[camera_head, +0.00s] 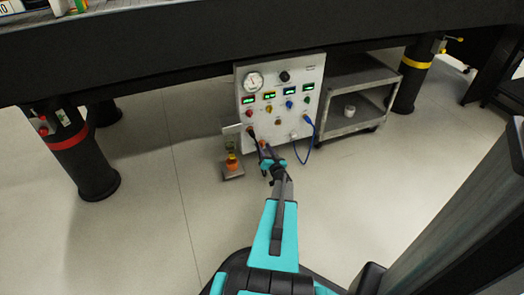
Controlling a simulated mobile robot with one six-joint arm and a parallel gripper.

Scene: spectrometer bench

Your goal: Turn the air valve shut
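A white control panel (313,72) stands under the dark bench, with a round gauge (254,81), small green displays and several coloured knobs. My arm reaches forward to its lower left part. My gripper (262,146) is at or just in front of the panel's lower left corner, by small dark and orange fittings. It is too small to tell whether it touches them or whether its fingers are open. Yellow handles (455,39) sit by the yellow-banded bench leg at right, and a red fitting (42,126) is on the red-banded leg at left. I cannot tell which is the air valve.
A small stand with an orange and yellow item (232,163) is on the floor left of my gripper. A blue cable (311,143) hangs from the panel. A grey cart (352,122) holding a white cup (350,111) stands at right. The floor at left is clear.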

